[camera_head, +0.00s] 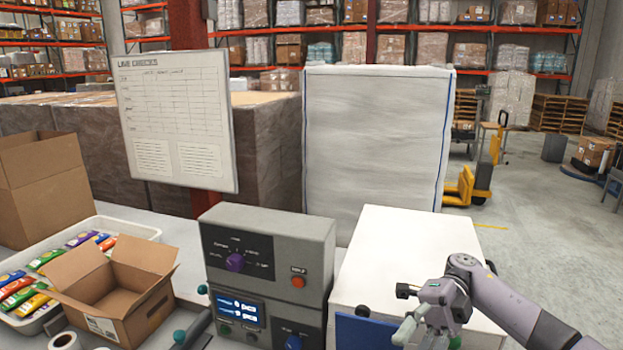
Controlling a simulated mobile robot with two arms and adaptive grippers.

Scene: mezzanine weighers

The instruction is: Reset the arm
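My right arm comes in from the lower right. Its gripper (422,332) is near the bottom edge, in front of the white box-shaped unit (410,258) and beside its dark blue panel (362,331). The gripper's pale fingers point down and are partly cut off by the frame's edge. I cannot tell how far apart they are, and I see nothing held in them. My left arm and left gripper do not show.
A grey control box (266,258) with knobs and a lit display stands left of the white unit. An open cardboard box (120,297) and a white tray (128,224) of colourful packets are at left. A check board (178,119) stands behind. Open floor (540,235) lies at right.

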